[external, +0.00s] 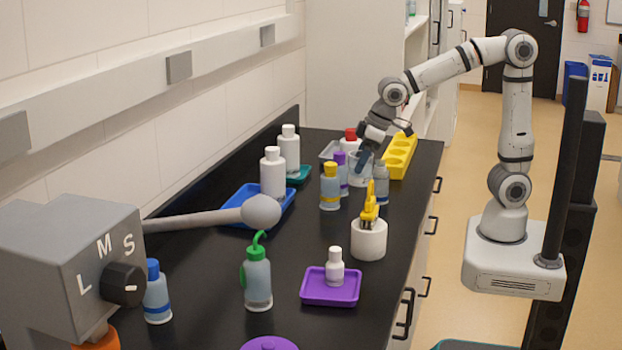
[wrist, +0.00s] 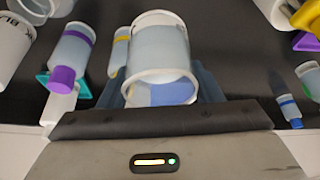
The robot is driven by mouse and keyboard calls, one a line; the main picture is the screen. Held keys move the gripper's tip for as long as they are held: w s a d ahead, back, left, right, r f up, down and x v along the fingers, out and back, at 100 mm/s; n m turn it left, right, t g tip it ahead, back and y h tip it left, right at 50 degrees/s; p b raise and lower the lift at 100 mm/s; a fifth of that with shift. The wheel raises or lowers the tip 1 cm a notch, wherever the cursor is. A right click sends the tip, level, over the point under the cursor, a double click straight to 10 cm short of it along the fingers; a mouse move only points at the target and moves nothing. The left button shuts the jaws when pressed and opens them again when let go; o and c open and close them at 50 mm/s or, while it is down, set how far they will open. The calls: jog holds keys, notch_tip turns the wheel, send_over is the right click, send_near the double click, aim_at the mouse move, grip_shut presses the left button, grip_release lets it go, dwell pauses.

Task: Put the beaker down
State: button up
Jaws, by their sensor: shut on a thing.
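My gripper (external: 366,159) is at the far end of the black bench, with its blue fingers pointing down. It is shut on the beaker (external: 356,179), a clear, pale vessel partly hidden by the fingers. In the wrist view the beaker (wrist: 160,50) fills the space between the fingers, with its whitish rim and pale bluish wall showing. It looks upright and close to the bench top; I cannot tell whether its base touches.
Close around the beaker stand a purple-capped bottle (external: 341,174), a yellow-capped bottle (external: 330,190), a bluish bottle (external: 380,186) and a yellow rack (external: 398,160). A white holder (external: 368,241) with yellow tools is nearer. Bare bench (external: 405,215) shows along the right edge.

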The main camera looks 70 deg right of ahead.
aim_at(364, 179)
jog(key=shift+s+d+f, duration=0.4)
jog(key=shift+d+f, duration=0.2)
jog(key=shift+d, duration=0.05)
notch_tip(364, 179, down, 5)
jog(key=shift+f, duration=2.1)
jog(key=shift+f, duration=0.15)
jog(key=o, duration=1.1)
